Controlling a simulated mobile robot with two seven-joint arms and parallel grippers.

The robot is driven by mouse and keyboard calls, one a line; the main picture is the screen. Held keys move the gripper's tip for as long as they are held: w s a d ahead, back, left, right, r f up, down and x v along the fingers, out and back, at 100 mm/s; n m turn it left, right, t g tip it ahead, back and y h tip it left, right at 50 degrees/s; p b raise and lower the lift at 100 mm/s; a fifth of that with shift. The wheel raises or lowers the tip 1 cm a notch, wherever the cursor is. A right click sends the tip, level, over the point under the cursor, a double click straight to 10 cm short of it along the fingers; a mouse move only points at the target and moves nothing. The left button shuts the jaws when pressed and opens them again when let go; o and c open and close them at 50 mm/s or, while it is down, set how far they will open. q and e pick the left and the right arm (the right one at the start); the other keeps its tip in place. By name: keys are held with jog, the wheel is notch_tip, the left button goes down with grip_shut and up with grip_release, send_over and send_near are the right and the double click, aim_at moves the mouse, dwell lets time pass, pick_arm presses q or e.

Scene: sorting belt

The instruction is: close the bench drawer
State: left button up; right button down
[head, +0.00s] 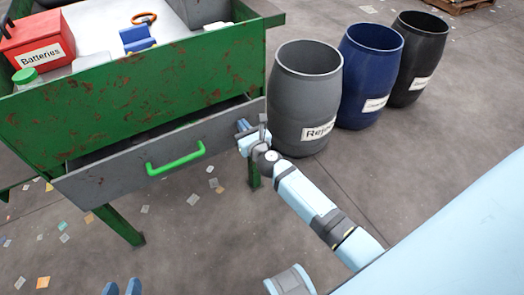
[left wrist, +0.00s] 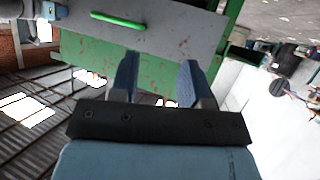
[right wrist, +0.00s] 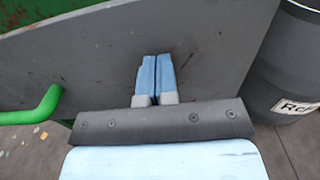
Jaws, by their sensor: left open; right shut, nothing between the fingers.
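The bench drawer's grey front (head: 120,165) stands out from the green bench (head: 150,105), with a dark gap behind its top edge; the drawer is partly open. Its green handle (head: 176,163) is on the front's middle. My right gripper (head: 243,126) is at the right end of the drawer front; its fingers (right wrist: 155,72) are shut, empty and point at the grey panel (right wrist: 215,50). I cannot tell if they touch it. My left gripper (head: 122,288) is low at the picture's bottom, apart from the drawer. It is open and empty in the left wrist view (left wrist: 158,75).
A grey barrel (head: 300,90) stands close to the right of the drawer and my right gripper. A blue barrel (head: 370,70) and a black barrel (head: 418,55) stand behind it. A red Batteries box (head: 38,40) sits on the bench. The floor in front is open, with scattered scraps.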

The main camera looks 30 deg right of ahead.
jog(key=w, duration=0.7)
jog(key=shift+b, duration=0.3)
jog(key=shift+s, duration=0.1)
